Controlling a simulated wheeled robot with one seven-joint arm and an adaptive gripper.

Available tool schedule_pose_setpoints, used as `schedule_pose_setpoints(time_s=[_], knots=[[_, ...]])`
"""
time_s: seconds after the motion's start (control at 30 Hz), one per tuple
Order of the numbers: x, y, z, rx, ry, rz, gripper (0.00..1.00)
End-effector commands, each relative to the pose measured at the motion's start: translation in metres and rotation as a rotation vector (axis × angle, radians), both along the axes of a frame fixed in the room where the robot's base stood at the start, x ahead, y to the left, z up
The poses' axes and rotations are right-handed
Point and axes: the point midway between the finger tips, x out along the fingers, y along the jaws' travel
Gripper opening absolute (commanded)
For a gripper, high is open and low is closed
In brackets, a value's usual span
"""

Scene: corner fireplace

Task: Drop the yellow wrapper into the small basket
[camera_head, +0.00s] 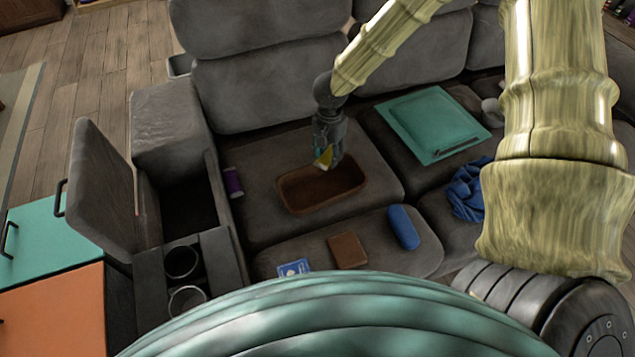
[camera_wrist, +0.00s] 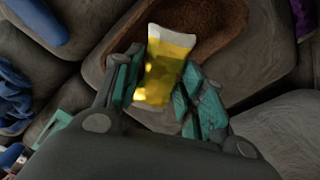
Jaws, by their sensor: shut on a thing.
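The yellow wrapper (camera_wrist: 163,68), with pale ends, is held between the fingers of my gripper (camera_wrist: 155,95) in the wrist view. In the head view, the wrapper (camera_head: 325,158) shows at the tip of my gripper (camera_head: 328,150), over the back edge of the small basket. The small brown basket (camera_head: 284,200) is an oblong, open container on the grey sofa seat and looks empty. In the wrist view, the basket (camera_wrist: 237,18) lies behind the wrapper. My gripper is shut on the wrapper. How high the wrapper is above the basket is hard to tell.
A brown wallet-like item (camera_head: 347,251), a blue case (camera_head: 404,227) and a blue card pack (camera_head: 293,268) lie on the seat's front.

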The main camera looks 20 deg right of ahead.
Motion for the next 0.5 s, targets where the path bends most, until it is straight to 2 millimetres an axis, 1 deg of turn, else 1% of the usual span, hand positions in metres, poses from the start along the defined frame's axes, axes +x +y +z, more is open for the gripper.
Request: schedule_pose_setpoints(time_s=[0.27, 0.5], knots=[[0.0, -0.001, -0.011, 0.0, 0.0, -0.007, 0.33], [0.0, -0.001, -0.029, 0.0, -0.001, -0.005, 0.33]])
